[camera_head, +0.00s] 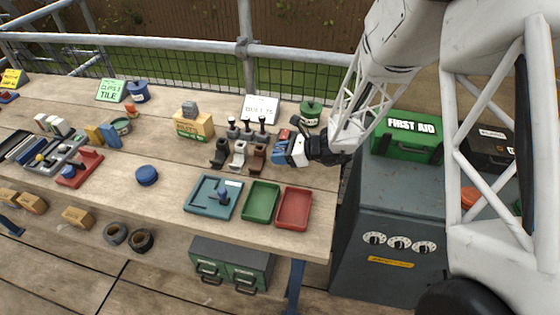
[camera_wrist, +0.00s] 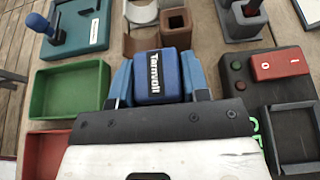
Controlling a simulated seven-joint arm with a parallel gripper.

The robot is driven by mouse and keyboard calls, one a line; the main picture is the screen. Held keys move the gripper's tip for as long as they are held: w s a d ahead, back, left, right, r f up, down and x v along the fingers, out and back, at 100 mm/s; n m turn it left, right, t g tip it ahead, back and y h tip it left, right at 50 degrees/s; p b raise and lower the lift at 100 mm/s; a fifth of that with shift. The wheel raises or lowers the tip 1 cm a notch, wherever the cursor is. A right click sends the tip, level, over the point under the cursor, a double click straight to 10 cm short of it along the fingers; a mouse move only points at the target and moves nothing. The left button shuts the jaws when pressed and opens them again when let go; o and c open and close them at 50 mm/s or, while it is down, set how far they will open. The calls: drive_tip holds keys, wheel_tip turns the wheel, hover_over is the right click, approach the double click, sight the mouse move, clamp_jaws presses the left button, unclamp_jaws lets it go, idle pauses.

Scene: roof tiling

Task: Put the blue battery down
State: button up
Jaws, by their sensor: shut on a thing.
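The blue battery (camera_wrist: 162,78), with white "Tamvolt" lettering, sits between the blue fingers of my gripper in the wrist view. My gripper (camera_wrist: 160,88) is shut on it. In the head view my gripper (camera_head: 281,150) is at the right end of the wooden bench, to the right of the brown holder. A black unit (camera_wrist: 292,115) with a red switch (camera_wrist: 280,64) and an empty-looking recess lies right of the battery in the wrist view.
A green tray (camera_head: 261,202), a red tray (camera_head: 294,209) and a teal tray (camera_head: 204,207) lie at the bench's front right. Brown (camera_head: 255,156) and other holders stand left of my gripper. A green round container (camera_head: 311,111) stands behind. Bare wood lies around the blue disc (camera_head: 147,175).

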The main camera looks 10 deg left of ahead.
drive_tip(key=shift+f, duration=1.75)
drive_tip(key=shift+f, duration=0.1)
drive_tip(key=o, duration=1)
drive_tip(key=shift+o, duration=0.2)
drive_tip(key=shift+d, duration=0.1)
drive_tip(key=shift+v, duration=6)
